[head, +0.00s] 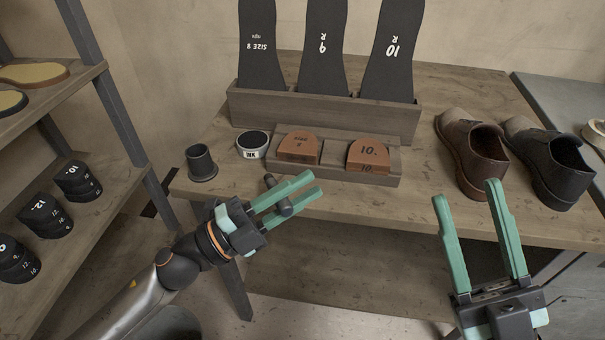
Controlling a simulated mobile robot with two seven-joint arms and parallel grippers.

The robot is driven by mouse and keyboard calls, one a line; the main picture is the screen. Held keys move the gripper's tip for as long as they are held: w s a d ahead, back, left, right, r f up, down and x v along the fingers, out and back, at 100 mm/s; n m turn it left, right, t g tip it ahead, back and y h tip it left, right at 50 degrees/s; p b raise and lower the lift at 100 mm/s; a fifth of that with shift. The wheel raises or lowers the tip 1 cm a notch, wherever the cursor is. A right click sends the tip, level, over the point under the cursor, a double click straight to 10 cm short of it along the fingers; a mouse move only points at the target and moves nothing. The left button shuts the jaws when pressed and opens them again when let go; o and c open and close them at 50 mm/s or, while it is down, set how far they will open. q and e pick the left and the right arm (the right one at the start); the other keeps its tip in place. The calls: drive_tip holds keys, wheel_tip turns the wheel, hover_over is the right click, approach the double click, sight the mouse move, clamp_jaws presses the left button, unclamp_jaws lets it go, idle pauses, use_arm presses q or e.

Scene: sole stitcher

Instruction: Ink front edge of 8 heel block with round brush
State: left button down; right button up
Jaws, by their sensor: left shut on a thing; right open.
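Two brown heel blocks sit in a wooden tray (330,178) on the bench. The left heel block (298,148) carries small dark print that I cannot read surely, with what looks like an 8. The right heel block (368,155) is marked 10. My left gripper (310,187) is shut on a dark, short-handled tool, apparently the round brush (285,208), in front of and below the left block, apart from it. A round tin (253,152) with a dark top and white label stands left of the tray. My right gripper (467,192) is open and empty at the right.
A dark cup (201,164) stands near the bench's left end. A wooden rack (325,112) with several black sole shapes stands behind the tray. Brown (472,152) and black (548,165) shoes stand at right. A shelf (105,205) with black blocks is at left.

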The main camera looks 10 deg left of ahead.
use_arm(q)
drive_tip(key=shift+s, duration=0.55)
drive_tip(key=shift+s, duration=0.1)
drive_tip(key=shift+s+a, duration=0.1)
drive_tip(key=shift+s, duration=1.3)
drive_tip(key=shift+w, duration=3.65)
drive_tip(key=shift+w, duration=0.8)
drive_tip(key=shift+p, duration=0.3)
